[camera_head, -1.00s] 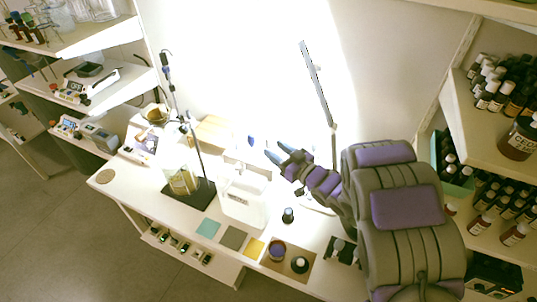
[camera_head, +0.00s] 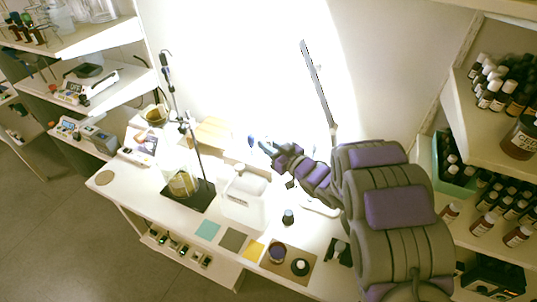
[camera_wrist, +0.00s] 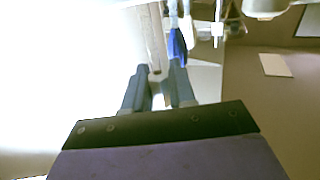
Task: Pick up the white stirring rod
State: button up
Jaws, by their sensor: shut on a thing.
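My gripper (camera_wrist: 160,71) shows from behind in the wrist view, its two dark fingers close together. A long pale rod (camera_wrist: 152,38), which looks like the white stirring rod, runs from the top edge down to between the fingertips. The gripper is shut on it. A blue piece (camera_wrist: 177,44) is close beside the right fingertip. In the head view my gripper (camera_head: 267,148) is above the back of the white table, right of a small blue item (camera_head: 250,141). The rod cannot be made out there.
A white tub (camera_head: 243,207) stands below the gripper. A glass beaker (camera_head: 183,184) and a stand with a dark base (camera_head: 190,203) are to its left. Coloured mats and small jars (camera_head: 277,254) line the front edge. Shelves of bottles (camera_head: 500,95) are on the right.

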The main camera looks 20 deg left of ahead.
notch_tip(320, 180, up, 10)
jog(key=shift+p, duration=1.15)
jog(key=shift+w, duration=0.1)
